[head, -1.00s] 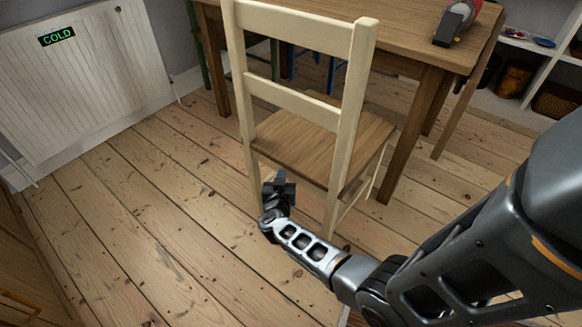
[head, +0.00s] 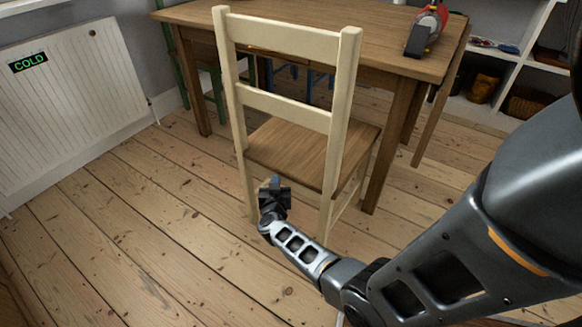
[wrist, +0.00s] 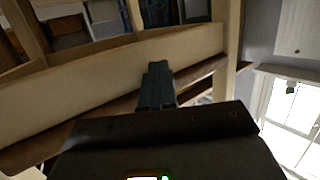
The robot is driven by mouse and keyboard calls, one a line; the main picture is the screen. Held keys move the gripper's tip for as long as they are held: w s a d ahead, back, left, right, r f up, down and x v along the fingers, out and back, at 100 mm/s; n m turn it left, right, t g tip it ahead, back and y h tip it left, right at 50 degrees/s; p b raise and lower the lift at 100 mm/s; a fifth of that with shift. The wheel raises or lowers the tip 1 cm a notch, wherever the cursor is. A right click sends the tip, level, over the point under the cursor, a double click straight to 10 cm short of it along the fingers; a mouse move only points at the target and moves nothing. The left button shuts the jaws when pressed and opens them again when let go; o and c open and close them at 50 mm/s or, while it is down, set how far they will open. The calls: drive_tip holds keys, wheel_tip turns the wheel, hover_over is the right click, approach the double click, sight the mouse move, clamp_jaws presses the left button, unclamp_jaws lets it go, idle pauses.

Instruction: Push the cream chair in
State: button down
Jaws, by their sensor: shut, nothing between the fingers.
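The cream chair (head: 342,100) stands upright with its backrest towards me and its brown wooden seat (head: 300,150) facing the table. A gap shows between its seat and the brown wooden table (head: 330,45). My gripper (head: 275,184) is shut and empty, low behind the chair between its rear legs, just below the seat's back edge. In the wrist view the gripper's fingers (wrist: 157,85) point at a cream rail of the chair (wrist: 70,92). I cannot tell whether they touch it.
A white radiator panel marked COLD (head: 75,95) is on the left wall. White shelves with baskets (head: 525,60) stand at the back right. A red and grey object (head: 428,30) lies on the table. Green and blue chairs show beyond it. Floorboards (head: 130,230) are clear at left.

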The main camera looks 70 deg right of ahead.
drive_tip(key=shift+s+d+b, duration=0.4)
drive_tip(key=shift+s+d, duration=0.1)
drive_tip(key=shift+d, duration=1)
drive_tip(key=shift+s+d+b, duration=0.35)
drive_tip(key=shift+s+d, duration=0.1)
drive_tip(key=shift+d, duration=1.1)
drive_tip(key=shift+s+d+b, duration=0.4)
drive_tip(key=shift+s+d, duration=0.1)
drive_tip(key=shift+d, duration=1)
drive_tip(key=shift+a+r, duration=0.1)
drive_tip(key=shift+w+a+p, duration=0.25)
drive_tip(key=shift+a+p, duration=0.3)
drive_tip(key=shift+a, duration=0.1)
drive_tip(key=shift+w+a+p, duration=0.25)
drive_tip(key=shift+a+p, duration=0.25)
drive_tip(key=shift+a, duration=0.3)
drive_tip(key=shift+s+d+b, duration=0.25)
drive_tip(key=shift+s+d, duration=0.15)
drive_tip(key=shift+d, duration=0.3)
drive_tip(key=shift+s+d+b, duration=0.25)
drive_tip(key=shift+s+d, duration=0.15)
drive_tip(key=shift+d, duration=0.25)
drive_tip(key=shift+d, duration=0.1)
